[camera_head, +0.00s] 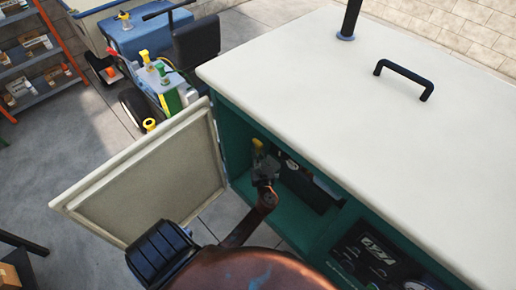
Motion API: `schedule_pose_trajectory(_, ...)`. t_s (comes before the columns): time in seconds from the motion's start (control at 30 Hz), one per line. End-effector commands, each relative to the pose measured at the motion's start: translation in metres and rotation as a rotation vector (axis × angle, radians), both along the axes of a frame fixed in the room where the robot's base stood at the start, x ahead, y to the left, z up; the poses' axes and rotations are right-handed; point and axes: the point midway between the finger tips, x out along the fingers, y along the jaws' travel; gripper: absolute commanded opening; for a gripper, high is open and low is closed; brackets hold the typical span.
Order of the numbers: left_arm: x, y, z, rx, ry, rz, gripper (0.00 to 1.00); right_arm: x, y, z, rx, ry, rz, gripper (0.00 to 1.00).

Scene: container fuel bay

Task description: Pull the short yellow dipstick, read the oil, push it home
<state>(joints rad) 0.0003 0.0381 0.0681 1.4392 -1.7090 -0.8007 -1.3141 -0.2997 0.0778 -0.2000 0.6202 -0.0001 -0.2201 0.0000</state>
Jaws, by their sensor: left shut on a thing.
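The short yellow dipstick (258,146) shows its yellow top just inside the open bay of the green and cream cabinet (330,75). My left gripper (264,170) reaches into the bay from below and is shut on the dipstick, just under that yellow top. The gripper and the shade hide the lower part of the dipstick, so I cannot tell how far it sits in its tube. No oil mark is visible. My right gripper is not in view.
The cabinet door (150,180) stands open to the left of the bay. A dark control panel (375,258) is on the cabinet front at lower right. A blue cart (150,35) and an orange shelf rack (40,55) stand behind.

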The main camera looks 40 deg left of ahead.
Motion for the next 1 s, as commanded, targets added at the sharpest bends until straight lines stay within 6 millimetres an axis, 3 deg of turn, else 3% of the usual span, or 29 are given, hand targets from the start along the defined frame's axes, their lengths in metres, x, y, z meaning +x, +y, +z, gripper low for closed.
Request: schedule_pose_trajectory(1.0, 0.0, 0.0, -0.025, 0.001, 0.0, 0.0, 0.0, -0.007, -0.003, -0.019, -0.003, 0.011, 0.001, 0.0)
